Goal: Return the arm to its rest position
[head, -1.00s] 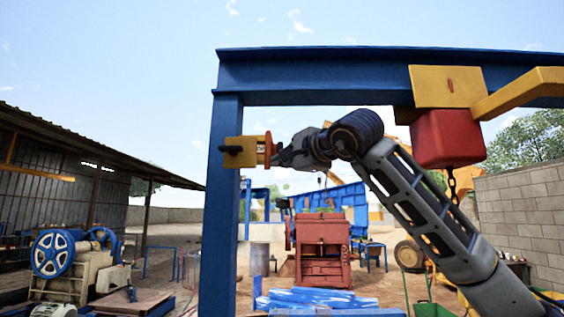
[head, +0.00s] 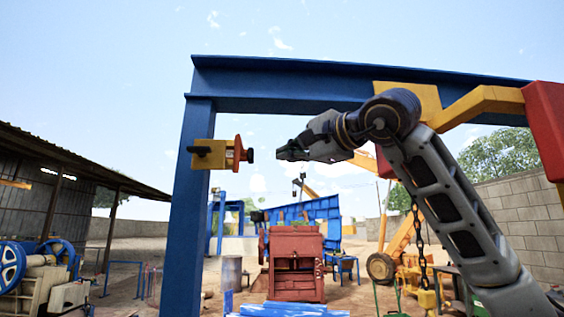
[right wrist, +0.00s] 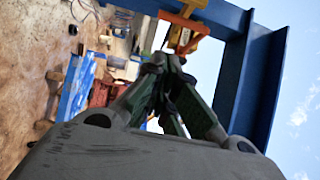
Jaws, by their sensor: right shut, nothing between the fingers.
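My right arm reaches in from the lower right of the head view. Its gripper (head: 284,153) is shut and empty, pointing left. A yellow control box (head: 209,154) with a red part and a dark knob is fixed to the blue post. A small gap separates the gripper tip from the knob in the head view. In the right wrist view the shut fingers (right wrist: 158,62) point up towards the yellow and red box (right wrist: 184,30). My left gripper is not in view.
A blue gantry frame (head: 300,85) spans above my arm, its post (head: 190,220) at the left. A red hoist (head: 548,110) and chain hang at the right. A red crusher (head: 295,262) stands behind. A flywheel machine (head: 40,275) is at the lower left. Open sky surrounds the beam.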

